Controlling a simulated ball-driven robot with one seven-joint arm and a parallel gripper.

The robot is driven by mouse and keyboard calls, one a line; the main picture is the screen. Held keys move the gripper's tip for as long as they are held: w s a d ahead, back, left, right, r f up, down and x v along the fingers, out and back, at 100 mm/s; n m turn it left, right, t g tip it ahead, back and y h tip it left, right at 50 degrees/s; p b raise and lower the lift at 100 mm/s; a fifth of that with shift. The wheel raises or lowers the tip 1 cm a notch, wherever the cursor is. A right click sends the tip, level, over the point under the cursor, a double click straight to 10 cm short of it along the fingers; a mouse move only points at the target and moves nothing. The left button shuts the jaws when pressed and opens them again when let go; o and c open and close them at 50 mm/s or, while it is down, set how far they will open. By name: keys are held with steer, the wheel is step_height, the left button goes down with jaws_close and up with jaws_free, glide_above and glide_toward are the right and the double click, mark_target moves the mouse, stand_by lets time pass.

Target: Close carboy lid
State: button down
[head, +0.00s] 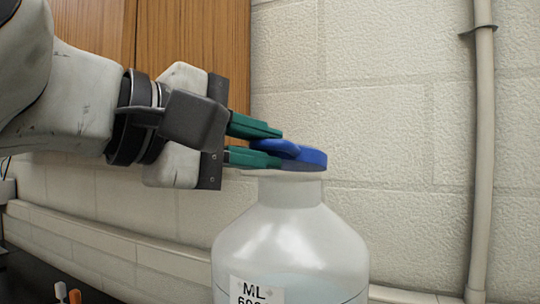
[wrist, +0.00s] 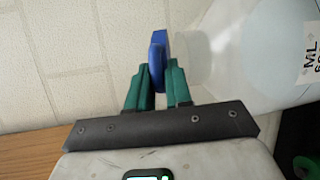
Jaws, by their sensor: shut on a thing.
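A translucent white carboy (head: 290,240) stands upright at the lower middle of the head view; its body also shows at the right of the wrist view (wrist: 245,50). Its blue lid (head: 306,158) is at the top of the neck; I cannot tell whether it is seated. My gripper (head: 272,143) comes in from the left with green fingers, one above the other. The fingers are shut on the near edge of the blue lid, which stands between the fingertips in the wrist view (wrist: 158,58).
A white block wall (head: 380,110) lies behind the carboy, with a vertical pipe (head: 484,150) at the right. A wooden panel (head: 190,35) is at the upper left. A dark surface with small orange-topped items (head: 75,296) is at the lower left.

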step_height(320, 180, down, 2)
steer(key=b, duration=0.3)
steer(key=shift+s+t+h, duration=0.15)
steer(key=shift+t+h, duration=0.25)
steer(key=shift+a+f+m+b, duration=0.1)
steer(key=shift+m+b, duration=0.2)
steer(key=shift+b, duration=0.4)
steer(key=shift+t, duration=0.3)
steer(key=c, duration=1.2)
jaws_free()
steer(key=shift+s, duration=0.1)
steer(key=b+v, duration=0.1)
steer(key=v, duration=0.9)
steer(key=shift+s+a+b, duration=0.2)
steer(key=shift+a+b, duration=0.1)
steer(key=shift+b, duration=0.1)
